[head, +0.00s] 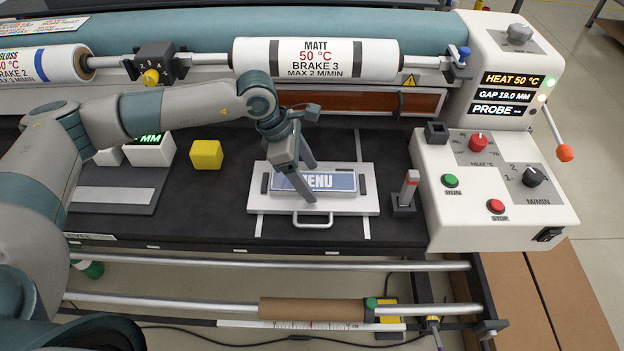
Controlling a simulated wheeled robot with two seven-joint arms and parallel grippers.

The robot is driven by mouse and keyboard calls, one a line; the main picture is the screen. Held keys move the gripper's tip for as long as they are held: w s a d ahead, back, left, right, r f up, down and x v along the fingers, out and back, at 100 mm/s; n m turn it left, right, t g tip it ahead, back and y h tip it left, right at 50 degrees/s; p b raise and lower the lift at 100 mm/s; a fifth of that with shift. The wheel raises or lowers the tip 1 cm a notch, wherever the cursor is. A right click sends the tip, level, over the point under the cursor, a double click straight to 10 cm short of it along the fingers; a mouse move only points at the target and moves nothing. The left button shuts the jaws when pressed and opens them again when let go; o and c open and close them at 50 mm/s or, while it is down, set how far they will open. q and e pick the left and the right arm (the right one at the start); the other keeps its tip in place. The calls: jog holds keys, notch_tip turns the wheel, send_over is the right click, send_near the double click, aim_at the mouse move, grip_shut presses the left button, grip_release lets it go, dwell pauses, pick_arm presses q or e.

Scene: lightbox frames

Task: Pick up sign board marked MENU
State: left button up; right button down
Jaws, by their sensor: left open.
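The blue MENU sign board (336,182) lies flat in a white tray with a front handle (260,203) on the black work surface. My left gripper (308,182) comes down over the sign from behind. Its two fingers are spread, one across the left part of the sign and hiding the first letter, the other near the sign's back edge. I cannot tell whether the fingers touch the sign. My right gripper does not show.
A yellow cube (206,155) sits left of the tray. A MATT roll (316,60) spans the back. Black surface in front of the tray is clear.

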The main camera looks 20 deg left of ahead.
aim_at(308, 181)
pick_arm(q)
jog(key=shift+f, duration=0.1)
dwell(0.4)
jog(key=c, duration=1.3)
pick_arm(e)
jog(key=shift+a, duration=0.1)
